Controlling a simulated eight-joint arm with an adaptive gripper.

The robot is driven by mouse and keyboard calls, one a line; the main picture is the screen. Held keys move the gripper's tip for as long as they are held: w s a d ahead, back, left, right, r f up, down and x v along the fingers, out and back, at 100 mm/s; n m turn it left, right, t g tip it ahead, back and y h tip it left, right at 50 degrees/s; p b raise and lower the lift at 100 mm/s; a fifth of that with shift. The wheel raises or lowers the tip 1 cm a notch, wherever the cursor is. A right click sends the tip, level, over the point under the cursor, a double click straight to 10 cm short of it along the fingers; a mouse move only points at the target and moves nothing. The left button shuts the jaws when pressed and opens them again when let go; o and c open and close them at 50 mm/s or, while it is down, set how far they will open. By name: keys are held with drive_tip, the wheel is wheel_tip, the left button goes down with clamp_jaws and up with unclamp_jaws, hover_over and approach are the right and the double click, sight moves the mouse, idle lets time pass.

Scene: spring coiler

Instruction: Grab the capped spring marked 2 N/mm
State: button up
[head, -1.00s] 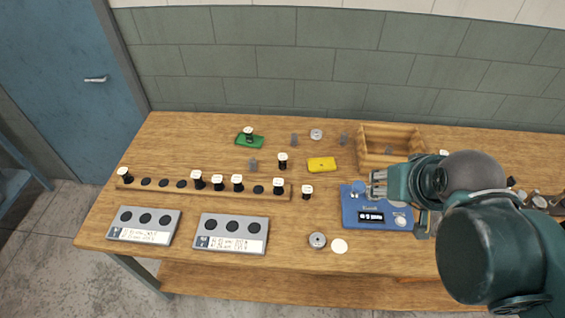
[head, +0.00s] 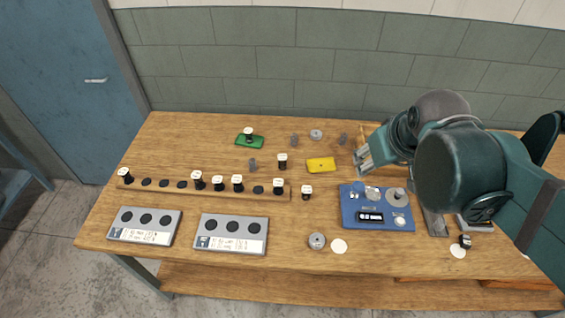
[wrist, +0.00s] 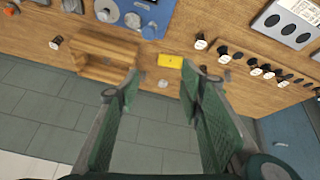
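Several capped springs with white tops and dark bodies stand on the table; their markings are too small to read. One stands on a green block (head: 250,142), and others sit in a long wooden rack (head: 205,188). Two stand loose: one capped spring (head: 283,161) behind the rack and another capped spring (head: 307,192) off its right end. My gripper (head: 361,160) hovers right of the yellow block (head: 321,165), near the wooden box. In the wrist view my gripper (wrist: 157,100) has its green fingers wide apart with nothing between them.
A blue device with a display (head: 378,206) sits in front of my arm. The wooden box (wrist: 88,50) is partly hidden by my arm in the head view. Two grey trays with dark recesses, a left tray (head: 144,225) and a right tray (head: 231,234), lie at the front left.

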drive_tip(key=w+a+f+n+g, duration=0.2)
drive_tip(key=w+a+n, duration=0.35)
drive_tip(key=w, duration=0.45)
drive_tip(key=n+g+p, duration=0.3)
drive_tip(key=n+g, duration=0.1)
drive_tip(key=n, duration=0.6)
hover_over(282, 157)
wheel_tip(282, 157, down, 21)
drive_tip(key=shift+s+d+f, duration=0.1)
drive_tip(key=shift+s+d, duration=0.05)
drive_tip(key=shift+a+f, duration=0.25)
drive_tip(key=shift+f, duration=0.2)
drive_tip(key=shift+f, duration=1.3)
drive_tip(key=shift+f, duration=0.1)
